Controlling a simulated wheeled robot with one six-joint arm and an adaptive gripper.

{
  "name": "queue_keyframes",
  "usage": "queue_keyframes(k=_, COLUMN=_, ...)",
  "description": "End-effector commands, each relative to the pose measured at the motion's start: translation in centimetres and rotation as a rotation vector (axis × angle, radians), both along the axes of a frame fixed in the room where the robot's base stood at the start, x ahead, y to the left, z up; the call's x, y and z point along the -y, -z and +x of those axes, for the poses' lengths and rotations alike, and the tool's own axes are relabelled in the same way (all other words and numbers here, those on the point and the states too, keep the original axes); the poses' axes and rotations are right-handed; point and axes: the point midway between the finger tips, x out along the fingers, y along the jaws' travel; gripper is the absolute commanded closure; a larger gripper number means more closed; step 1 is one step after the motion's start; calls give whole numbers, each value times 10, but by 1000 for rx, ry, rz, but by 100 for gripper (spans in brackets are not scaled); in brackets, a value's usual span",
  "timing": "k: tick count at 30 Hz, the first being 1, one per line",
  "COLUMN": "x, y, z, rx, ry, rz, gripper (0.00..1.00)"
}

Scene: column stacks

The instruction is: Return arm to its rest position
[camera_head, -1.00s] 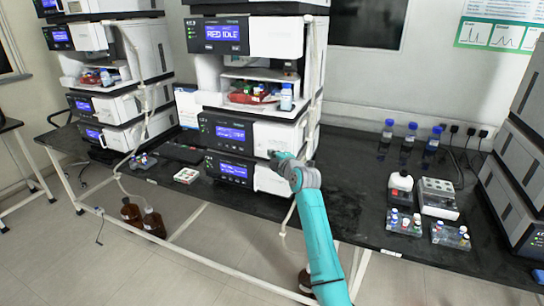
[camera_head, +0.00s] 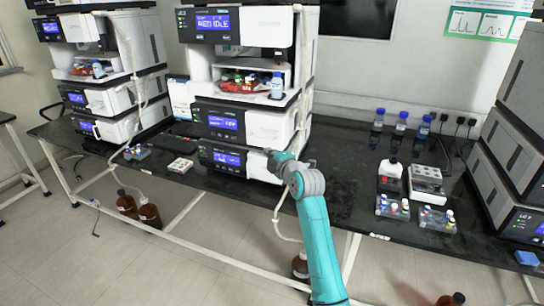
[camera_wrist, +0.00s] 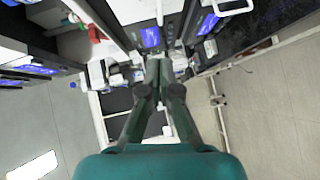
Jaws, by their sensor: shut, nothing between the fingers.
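My teal arm (camera_head: 318,245) reaches up from the bottom of the head view toward the front of the middle instrument stack (camera_head: 247,125). My gripper (camera_wrist: 159,68) shows in the wrist view with its two dark fingers together and nothing between them.
A second stack (camera_head: 105,80) stands at the left, and grey units (camera_head: 510,150) at the right. The black bench (camera_head: 340,190) carries blue-capped bottles (camera_head: 401,121), vial trays (camera_head: 437,218) and a grey block (camera_head: 427,180). Brown bottles (camera_head: 148,216) stand on the floor.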

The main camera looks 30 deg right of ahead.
Motion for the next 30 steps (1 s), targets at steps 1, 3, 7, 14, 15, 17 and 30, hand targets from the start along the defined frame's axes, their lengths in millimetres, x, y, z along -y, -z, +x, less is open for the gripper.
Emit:
queue_keyframes(k=1, x=-1, y=-1, z=-6, rx=0, ry=0, rz=0, gripper=100)
queue_keyframes(k=3, x=-2, y=-1, z=-11, rx=0, ry=0, rz=0, gripper=100)
queue_keyframes(k=7, x=-2, y=-2, z=-16, rx=0, ry=0, rz=0, gripper=100)
queue_keyframes(k=14, x=-6, y=5, z=-20, rx=-2, ry=1, rz=12, gripper=100)
queue_keyframes(k=15, x=-8, y=12, z=-23, rx=-4, ry=2, rz=25, gripper=100)
queue_keyframes(k=17, x=-15, y=26, z=-30, rx=-4, ry=7, rz=52, gripper=100)
queue_keyframes(k=30, x=-88, y=163, z=-141, rx=6, ry=70, rz=378, gripper=100)
